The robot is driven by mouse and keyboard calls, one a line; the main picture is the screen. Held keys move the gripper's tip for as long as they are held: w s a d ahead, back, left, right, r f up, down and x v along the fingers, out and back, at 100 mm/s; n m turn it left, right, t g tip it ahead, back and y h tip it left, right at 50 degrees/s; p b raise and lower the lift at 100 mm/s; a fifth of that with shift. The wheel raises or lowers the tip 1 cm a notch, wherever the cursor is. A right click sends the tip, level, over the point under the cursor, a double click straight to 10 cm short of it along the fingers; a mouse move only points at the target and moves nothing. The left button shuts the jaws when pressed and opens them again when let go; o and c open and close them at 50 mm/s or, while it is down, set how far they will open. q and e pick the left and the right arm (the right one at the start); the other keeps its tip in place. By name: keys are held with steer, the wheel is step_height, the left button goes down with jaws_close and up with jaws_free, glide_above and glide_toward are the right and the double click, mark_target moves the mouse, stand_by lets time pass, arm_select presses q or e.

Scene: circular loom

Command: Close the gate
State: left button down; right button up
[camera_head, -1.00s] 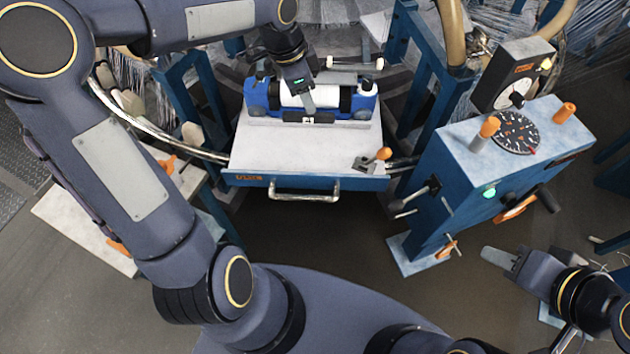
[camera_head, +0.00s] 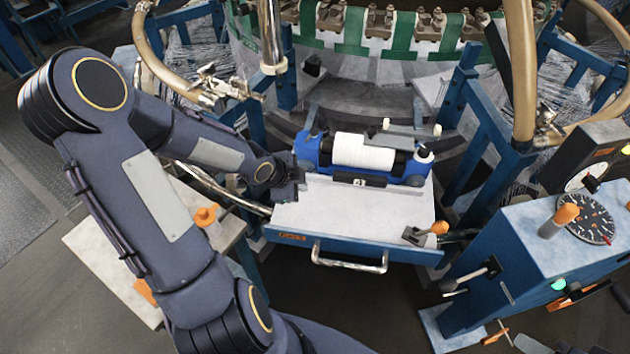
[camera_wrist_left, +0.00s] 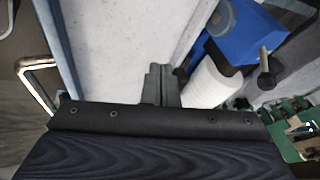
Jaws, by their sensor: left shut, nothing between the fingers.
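The gate appears as a pale panel (camera_head: 335,211) with a blue front edge and a metal handle (camera_head: 349,258), lying out in front of the loom. A blue carriage with a white spool (camera_head: 363,152) sits at its back edge. My left gripper (camera_head: 296,181) is at the panel's left back corner, beside the carriage's left end. In the left wrist view its fingers (camera_wrist_left: 160,84) are together and empty over the panel (camera_wrist_left: 125,45), close to the spool (camera_wrist_left: 212,86). Contact cannot be told. Only a tip of my right gripper (camera_head: 530,344) shows at the bottom edge.
A blue control box (camera_head: 510,235) with a dial and orange knobs stands to the right. An orange-knobbed latch (camera_head: 437,228) is at the panel's right front corner. Blue posts and tan tubes flank the loom. The floor before the handle is clear.

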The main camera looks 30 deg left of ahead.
mark_target(322, 198)
arm_select(q)
steer(key=b+x, duration=0.2)
steer(key=x, duration=0.1)
steer(key=b+x, duration=0.3)
steer(key=x, duration=0.1)
steer(key=b+x, duration=0.3)
steer(key=shift+s+d+f, duration=0.1)
steer(key=shift+f, duration=0.45)
steer(key=w, duration=0.1)
steer(key=w+a+p, duration=0.1)
steer(key=w, duration=0.1)
steer(key=shift+a+r+p, duration=0.15)
steer(key=shift+r+p, duration=0.15)
steer(key=shift+r, duration=0.05)
steer(key=shift+w+a, duration=0.15)
steer(key=shift+w, duration=0.15)
steer(key=shift+w, duration=0.1)
